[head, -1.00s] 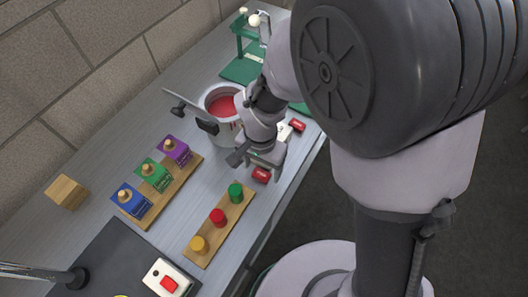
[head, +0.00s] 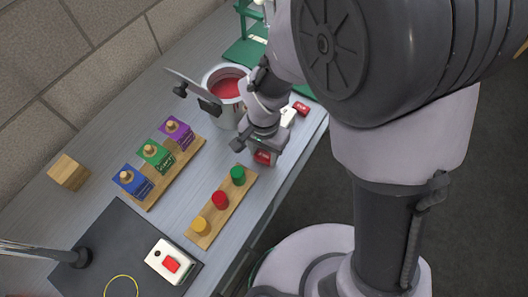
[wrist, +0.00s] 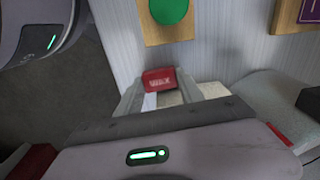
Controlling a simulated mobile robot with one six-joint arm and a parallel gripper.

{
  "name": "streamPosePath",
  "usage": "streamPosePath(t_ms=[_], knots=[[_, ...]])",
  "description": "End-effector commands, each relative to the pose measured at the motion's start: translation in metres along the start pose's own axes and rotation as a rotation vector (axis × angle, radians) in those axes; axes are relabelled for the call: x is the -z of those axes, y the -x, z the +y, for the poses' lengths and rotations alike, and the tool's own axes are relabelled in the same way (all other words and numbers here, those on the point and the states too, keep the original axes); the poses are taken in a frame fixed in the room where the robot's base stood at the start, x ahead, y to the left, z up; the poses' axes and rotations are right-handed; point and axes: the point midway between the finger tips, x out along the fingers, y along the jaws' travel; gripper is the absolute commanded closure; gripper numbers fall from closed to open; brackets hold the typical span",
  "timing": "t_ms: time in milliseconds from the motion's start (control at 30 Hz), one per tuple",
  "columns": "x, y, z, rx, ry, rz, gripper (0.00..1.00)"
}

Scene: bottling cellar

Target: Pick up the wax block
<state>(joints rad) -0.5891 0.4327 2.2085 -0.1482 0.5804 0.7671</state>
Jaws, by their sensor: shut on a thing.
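The wax block is a small red block with white lettering that reads WAX in the wrist view (wrist: 160,80). In the head view the wax block (head: 262,158) shows at the lower end of my arm, near the table's right edge. My gripper (wrist: 168,92) is shut on it, with pale fingers on either side. The block sticks out past the fingertips and its rear part is hidden between them. I cannot tell whether it touches the table or hangs just above it.
A wooden strip (head: 209,231) with green, red and yellow caps lies close by. Behind it, a board (head: 188,161) carries blue, green and purple boxes. A pot (head: 214,77) of red liquid stands beyond my gripper. Another red block (head: 301,108) lies near the right edge.

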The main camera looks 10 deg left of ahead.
Motion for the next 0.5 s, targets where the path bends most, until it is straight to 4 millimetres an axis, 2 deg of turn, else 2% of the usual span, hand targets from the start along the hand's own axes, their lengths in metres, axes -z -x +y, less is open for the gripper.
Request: streamPosePath(t_ms=[33, 167, 367, 500], knots=[[0.000, 0.011, 0.000, 0.001, 0.000, 0.001, 0.94], [0.000, 0.033, 0.000, 0.001, 0.000, 0.001, 0.94], [-0.018, 0.030, 0.036, 0.001, -0.001, 0.001, 0.94], [-0.035, 0.034, 0.069, 0.001, -0.002, 0.001, 0.94]])
